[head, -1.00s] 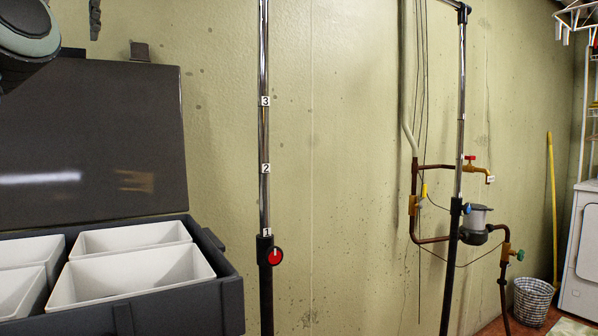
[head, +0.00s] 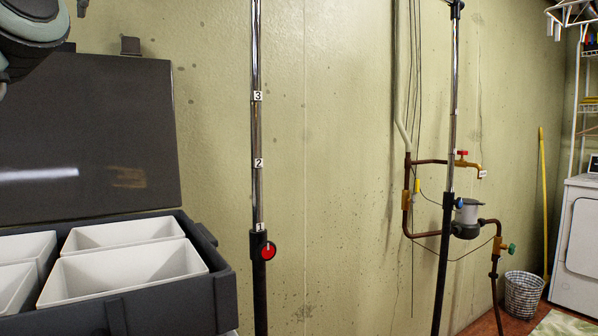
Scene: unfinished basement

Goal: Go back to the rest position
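Part of my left arm shows at the top left corner of the head view, in front of the raised dark lid. Its gripper is outside the picture. My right gripper and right arm are not in view. No object is seen in either gripper.
An open dark case (head: 222,296) with white bins (head: 125,275) and a raised lid (head: 90,140) stands at the left. A chrome pole (head: 257,130) with a red knob (head: 268,251), pipes with a red-handled tap (head: 463,158), a basket (head: 524,294) and a white appliance (head: 580,245) stand along the wall.

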